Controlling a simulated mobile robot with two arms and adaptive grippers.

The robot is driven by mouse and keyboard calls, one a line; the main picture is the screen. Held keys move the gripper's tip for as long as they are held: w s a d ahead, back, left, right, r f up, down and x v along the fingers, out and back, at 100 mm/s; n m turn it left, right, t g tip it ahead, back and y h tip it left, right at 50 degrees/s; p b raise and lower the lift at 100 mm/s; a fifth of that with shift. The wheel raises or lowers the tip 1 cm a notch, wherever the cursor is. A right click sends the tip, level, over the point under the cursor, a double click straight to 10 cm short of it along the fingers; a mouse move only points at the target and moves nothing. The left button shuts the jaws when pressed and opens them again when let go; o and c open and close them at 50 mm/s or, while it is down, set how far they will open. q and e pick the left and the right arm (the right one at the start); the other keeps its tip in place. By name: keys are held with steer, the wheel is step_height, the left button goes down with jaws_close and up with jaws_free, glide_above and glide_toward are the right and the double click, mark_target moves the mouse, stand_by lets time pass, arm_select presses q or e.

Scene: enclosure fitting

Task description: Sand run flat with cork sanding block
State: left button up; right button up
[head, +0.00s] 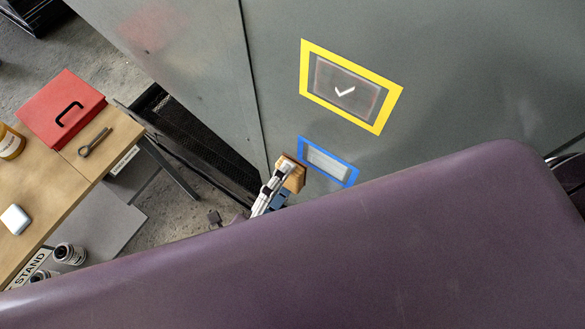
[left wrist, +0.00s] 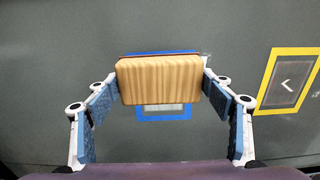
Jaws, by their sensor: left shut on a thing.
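The cork sanding block (head: 292,173) is a tan block with a darker reddish-brown strip on the side toward the grey panel. My left gripper (head: 276,187) is shut on it, one finger at each end, as the left wrist view (left wrist: 160,84) shows. A blue-bordered rectangle with a pale grey patch (head: 327,161) is on the panel, just right of the block in the head view. In the left wrist view the block covers its upper part. I cannot tell whether the block touches the panel. A yellow-bordered rectangle (head: 350,87) with a white check mark is higher on the panel. My right gripper is not in view.
The grey panel (head: 450,75) is clear around both rectangles. At left a wooden bench (head: 60,195) holds a red case (head: 60,107), a grey tool (head: 95,142), an amber jar (head: 10,142) and a white box (head: 15,219). The head view's lower part is blocked.

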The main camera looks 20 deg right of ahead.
arm_select(q)
steer(key=shift+s+a, duration=0.25)
steer(key=shift+a, duration=0.1)
steer(key=shift+v, duration=1.55)
steer(key=shift+d, duration=0.1)
steer(key=shift+w+d, duration=0.1)
steer(key=x, duration=0.4)
steer(key=shift+r+p, duration=0.15)
steer(key=shift+p, duration=0.2)
steer(key=shift+x, duration=1.25)
steer(key=shift+x, duration=1.15)
